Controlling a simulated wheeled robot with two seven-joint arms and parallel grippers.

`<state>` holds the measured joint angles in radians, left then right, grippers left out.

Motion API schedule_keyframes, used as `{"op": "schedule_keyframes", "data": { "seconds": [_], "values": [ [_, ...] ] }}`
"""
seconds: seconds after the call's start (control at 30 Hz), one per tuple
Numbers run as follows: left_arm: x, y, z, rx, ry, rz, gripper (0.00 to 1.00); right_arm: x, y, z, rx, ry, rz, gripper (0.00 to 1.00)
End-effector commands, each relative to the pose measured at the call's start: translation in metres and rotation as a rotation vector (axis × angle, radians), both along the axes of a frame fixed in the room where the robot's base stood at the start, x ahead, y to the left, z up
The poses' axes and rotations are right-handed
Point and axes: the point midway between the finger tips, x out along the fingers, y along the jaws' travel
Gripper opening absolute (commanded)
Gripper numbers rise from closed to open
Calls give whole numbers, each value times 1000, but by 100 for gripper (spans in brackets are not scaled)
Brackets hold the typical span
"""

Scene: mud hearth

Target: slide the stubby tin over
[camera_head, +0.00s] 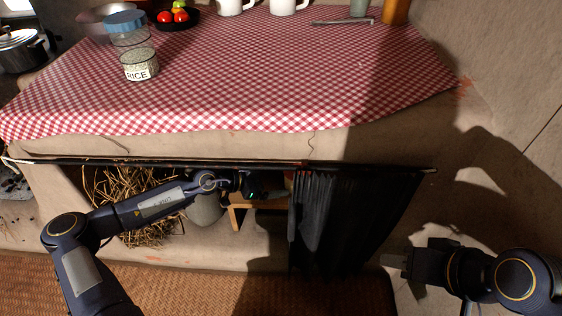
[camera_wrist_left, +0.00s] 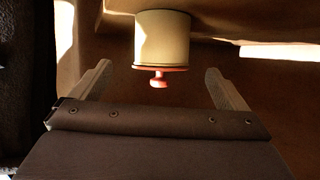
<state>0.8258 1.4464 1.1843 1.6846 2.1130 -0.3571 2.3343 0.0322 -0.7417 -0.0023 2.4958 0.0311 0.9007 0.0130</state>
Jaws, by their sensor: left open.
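The stubby tin (camera_wrist_left: 162,38) shows in the left wrist view as a short cream cylinder with a red rim and a red knob. It appears knob-down in that picture. My left gripper (camera_wrist_left: 158,72) is open, with one finger to each side of the tin and a visible gap on both sides; I cannot tell whether it touches. In the head view my left gripper (camera_head: 258,186) reaches into the shaded hollow under the counter, and the tin is not clearly visible there. My right gripper (camera_head: 395,262) is at the lower right, clear of the counter; its finger opening is unclear.
A dark rod (camera_head: 230,164) runs along the hollow's top, with a dark curtain (camera_head: 335,220) on its right part. Straw (camera_head: 130,195), a grey vessel (camera_head: 205,208) and a wooden piece (camera_head: 240,215) are inside. A rice jar (camera_head: 139,65) stands on the checked cloth (camera_head: 250,80).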

Motion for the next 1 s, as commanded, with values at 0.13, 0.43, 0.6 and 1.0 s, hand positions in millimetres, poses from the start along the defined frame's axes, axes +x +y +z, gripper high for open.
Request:
{"op": "schedule_keyframes", "data": {
  "seconds": [0.13,0.43,0.6,1.0],
  "values": [
    [0,0,0,-30,43,15,95,0,0,0,0,0,0,37],
    [1,-1,-1,-27,39,13,95,0,0,-1,0,0,0,37],
    [7,-16,-10,-25,37,10,95,0,0,-10,0,0,0,37],
    [29,-60,-30,-25,37,12,95,0,0,-31,0,0,0,37]
  ]
}}
